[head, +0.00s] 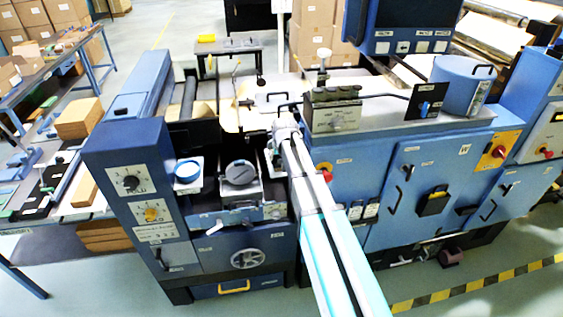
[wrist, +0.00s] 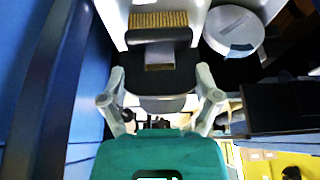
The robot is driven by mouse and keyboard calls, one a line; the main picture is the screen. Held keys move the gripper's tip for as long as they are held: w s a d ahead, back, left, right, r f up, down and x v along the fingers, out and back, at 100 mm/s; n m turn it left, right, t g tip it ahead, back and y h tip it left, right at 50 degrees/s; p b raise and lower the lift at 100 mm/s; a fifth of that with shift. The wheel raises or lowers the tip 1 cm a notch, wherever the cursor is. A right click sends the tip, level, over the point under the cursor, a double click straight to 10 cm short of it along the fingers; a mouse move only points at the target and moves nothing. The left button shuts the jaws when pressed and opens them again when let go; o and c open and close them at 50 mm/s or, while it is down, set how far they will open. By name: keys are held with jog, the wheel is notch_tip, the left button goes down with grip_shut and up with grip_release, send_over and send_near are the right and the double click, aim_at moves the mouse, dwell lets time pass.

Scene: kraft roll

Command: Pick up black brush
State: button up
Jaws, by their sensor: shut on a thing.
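The black brush (wrist: 160,75) is at the upper middle of the wrist view, with a dark body and a strip of tan bristles (wrist: 158,19) at its far end. The bristle end lies over a white surface. My gripper (wrist: 160,82) has one finger on each side of the black body and is shut on it. In the head view my gripper (head: 284,128) reaches into the recess in the middle of the blue machine. The brush cannot be made out there, and my arm covers part of the recess.
A round grey-topped part (wrist: 234,29) sits close right of the brush. The blue control cabinet (head: 128,160) with dials stands left of the recess. A blue-doored cabinet (head: 420,180) is to the right. A dark box-like part (wrist: 285,108) lies right of my gripper.

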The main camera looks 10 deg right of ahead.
jog(key=shift+r, duration=0.15)
notch_tip(320, 180, up, 18)
jog(key=p, duration=1.8)
